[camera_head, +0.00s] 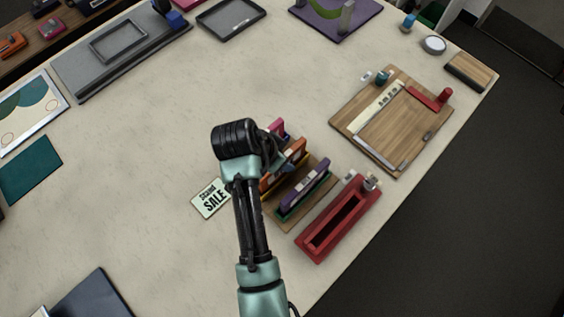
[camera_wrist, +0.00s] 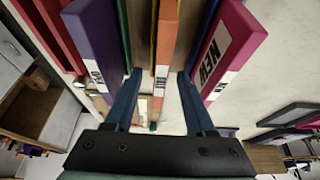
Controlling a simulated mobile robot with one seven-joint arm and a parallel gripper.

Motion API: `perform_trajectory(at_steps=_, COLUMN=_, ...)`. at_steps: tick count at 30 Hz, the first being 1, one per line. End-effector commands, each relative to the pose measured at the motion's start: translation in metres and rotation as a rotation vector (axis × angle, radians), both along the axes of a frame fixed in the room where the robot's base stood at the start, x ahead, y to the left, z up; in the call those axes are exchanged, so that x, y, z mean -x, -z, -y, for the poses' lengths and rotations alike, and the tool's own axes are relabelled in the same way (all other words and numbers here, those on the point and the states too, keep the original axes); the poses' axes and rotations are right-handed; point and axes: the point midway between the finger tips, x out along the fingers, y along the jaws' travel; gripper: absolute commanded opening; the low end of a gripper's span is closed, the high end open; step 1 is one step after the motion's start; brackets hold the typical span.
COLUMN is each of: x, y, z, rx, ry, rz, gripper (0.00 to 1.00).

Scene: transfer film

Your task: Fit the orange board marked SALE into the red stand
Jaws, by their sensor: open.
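The orange board (camera_wrist: 165,45) stands upright between my two blue fingers in the wrist view. It also shows in the head view (camera_head: 298,151), partly hidden by my arm. Its white label is too small to read. My gripper (camera_wrist: 159,78) is open, with one finger on each side of the board; I cannot tell whether either touches it. The board is in a wooden rack (camera_head: 284,205) beside other boards. The red stand (camera_head: 319,242), a long tray with an empty-looking slot, lies right of the rack in the head view.
A card reading SALE (camera_head: 211,199) lies left of the rack. A wooden clipboard (camera_head: 350,117) lies beyond the red stand. The table's front edge is close to the stand.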

Motion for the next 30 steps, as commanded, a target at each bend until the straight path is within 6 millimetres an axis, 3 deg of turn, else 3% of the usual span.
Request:
perform_trajectory(at_steps=6, x=-0.005, y=0.015, z=0.005, rx=0.000, ry=0.000, rz=0.000, gripper=0.55)
perform_trajectory(at_steps=30, x=-0.005, y=0.020, z=0.005, rx=-0.001, ry=-0.001, rz=0.002, gripper=0.55)
